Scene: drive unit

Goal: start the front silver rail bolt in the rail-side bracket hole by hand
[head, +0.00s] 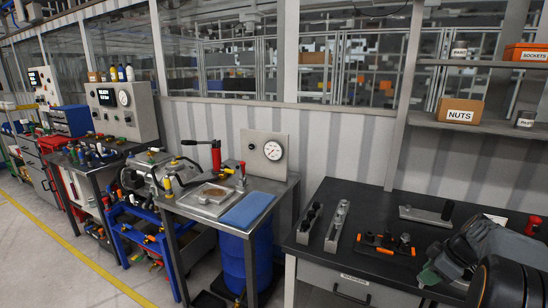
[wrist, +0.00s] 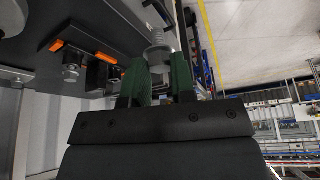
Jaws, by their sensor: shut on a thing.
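My gripper (wrist: 160,82) has green finger pads in the wrist view, closed around a silver threaded bolt (wrist: 157,40). The bolt sticks out beyond the fingertips, and a wider ring or flange shows near the pads. Its lower end is hidden between the pads. In the head view my gripper (head: 430,276) is at the right, over the front part of the black-topped bench (head: 372,272); the bolt cannot be made out there. I cannot pick out the rail-side bracket hole in either view.
An orange-ended holder with dark parts (head: 385,244) lies on the bench, left of my arm. Two narrow blocks (head: 337,226) (head: 310,223) stand farther left, and a grey plate (head: 425,215) lies behind. A metal worktable (head: 282,190) with a blue pad stands left, across a gap.

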